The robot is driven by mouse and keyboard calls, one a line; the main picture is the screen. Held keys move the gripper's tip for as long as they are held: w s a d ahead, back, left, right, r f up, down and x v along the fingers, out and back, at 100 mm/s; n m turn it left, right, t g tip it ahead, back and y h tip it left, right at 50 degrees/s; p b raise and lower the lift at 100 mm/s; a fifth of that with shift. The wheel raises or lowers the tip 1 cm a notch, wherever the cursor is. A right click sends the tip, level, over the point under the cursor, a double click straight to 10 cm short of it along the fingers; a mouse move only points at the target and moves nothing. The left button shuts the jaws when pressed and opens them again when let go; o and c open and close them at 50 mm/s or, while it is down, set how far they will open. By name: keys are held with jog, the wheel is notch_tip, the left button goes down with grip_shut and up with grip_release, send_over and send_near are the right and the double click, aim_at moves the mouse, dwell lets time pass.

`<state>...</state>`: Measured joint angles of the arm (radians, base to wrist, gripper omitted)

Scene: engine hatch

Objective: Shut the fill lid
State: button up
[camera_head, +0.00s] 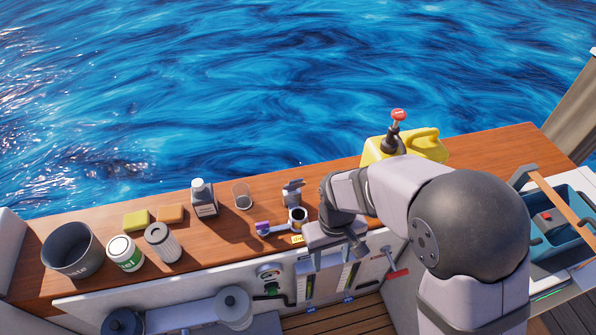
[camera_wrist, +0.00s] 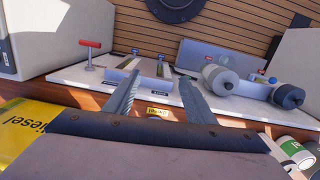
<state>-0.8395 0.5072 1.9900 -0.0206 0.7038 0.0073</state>
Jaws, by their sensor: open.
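The fill fitting (camera_head: 298,216) is a round dark-mouthed opening in the wooden ledge, seen in the head view. Its grey fill lid (camera_head: 292,193) stands up behind the opening, raised off it. My gripper (camera_wrist: 159,76) is open and empty in the wrist view, with its two fingers apart. In the head view my gripper (camera_head: 345,238) is just right of the fitting, at the ledge's front edge; its fingertips are hard to make out there. A small yellow label (camera_head: 298,239) lies in front of the fitting.
A yellow diesel can (camera_head: 425,144) stands behind my arm. A red-handled valve (camera_head: 397,272) is below the ledge.

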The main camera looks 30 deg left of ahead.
jog(key=w+a+r+t+y, duration=0.1)
jog(key=w+a+r, duration=0.1)
jog(key=w+a, duration=0.55)
jog(key=t+y, duration=0.3)
send_near(297, 181)
jog(key=shift+w+a+f+m, duration=0.4)
jog(key=shift+w+a+f, duration=0.05)
jog(key=shift+f, duration=0.1)
jog(key=shift+f, duration=0.1)
jog(key=shift+p+x, duration=1.45)
jog(key=shift+x, duration=2.1)
jog(key=shift+s+d, duration=0.1)
grip_shut()
jog(key=shift+f+b, duration=0.2)
jog(key=shift+b, duration=0.2)
